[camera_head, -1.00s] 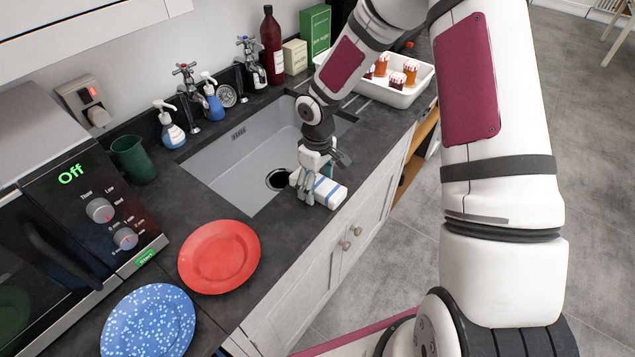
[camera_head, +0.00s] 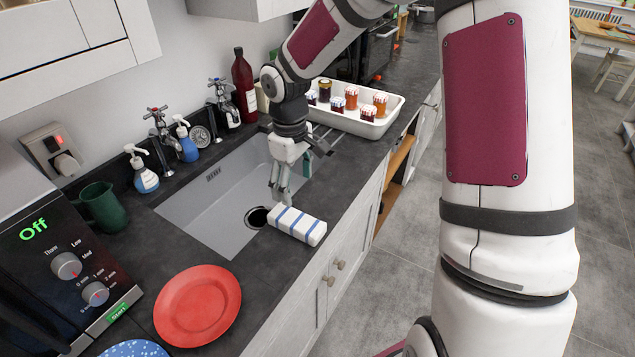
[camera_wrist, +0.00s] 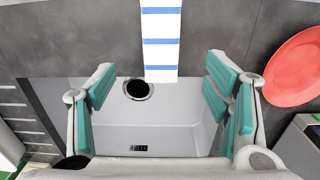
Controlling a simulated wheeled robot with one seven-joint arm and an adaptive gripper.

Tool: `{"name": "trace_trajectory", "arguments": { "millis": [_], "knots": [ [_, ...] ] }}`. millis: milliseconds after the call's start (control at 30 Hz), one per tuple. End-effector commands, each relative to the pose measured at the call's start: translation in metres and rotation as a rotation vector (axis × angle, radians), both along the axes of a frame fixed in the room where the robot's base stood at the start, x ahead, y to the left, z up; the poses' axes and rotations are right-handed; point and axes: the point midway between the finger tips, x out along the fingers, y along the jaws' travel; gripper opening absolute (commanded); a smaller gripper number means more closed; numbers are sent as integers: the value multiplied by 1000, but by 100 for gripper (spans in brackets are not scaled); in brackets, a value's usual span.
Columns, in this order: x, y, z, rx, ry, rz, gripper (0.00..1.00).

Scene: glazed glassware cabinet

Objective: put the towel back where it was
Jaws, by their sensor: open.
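The folded white towel with blue stripes (camera_head: 297,225) lies on the dark worktop at the front edge of the sink (camera_head: 213,178), beside the drain hole. In the wrist view the towel (camera_wrist: 161,42) lies beyond the fingertips, its near end at the sink rim. My gripper (camera_head: 279,199) is above the sink, just behind and above the towel, pointing down. In the wrist view my gripper (camera_wrist: 165,85) has its teal-padded fingers wide apart with nothing between them. The towel and gripper are apart.
A red plate (camera_head: 197,306) and a blue speckled plate (camera_head: 134,349) lie left of the sink. A white tray (camera_head: 357,125) of jars stands to the right. The microwave (camera_head: 60,260) is at far left.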

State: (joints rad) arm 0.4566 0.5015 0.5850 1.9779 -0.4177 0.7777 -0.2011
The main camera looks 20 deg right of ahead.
Motion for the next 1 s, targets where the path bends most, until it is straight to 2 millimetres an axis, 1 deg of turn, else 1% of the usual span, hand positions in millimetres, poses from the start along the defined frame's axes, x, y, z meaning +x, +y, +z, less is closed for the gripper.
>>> {"name": "trace_trajectory", "arguments": {
  "millis": [33, 133, 267, 400, 600, 800, 1000],
  "knots": [
    [-4, -1, 11, -19, -13, -8, 71],
    [-17, -5, 36, -59, -40, -41, 71],
    [-40, -9, 73, -106, -88, -102, 71],
    [-67, -11, 110, -133, -148, -175, 71],
    [-111, -12, 155, -128, -242, -286, 71],
    [-159, -9, 188, -70, -339, -395, 71],
    [-204, -4, 206, 35, -425, -490, 71]
  ]
}}
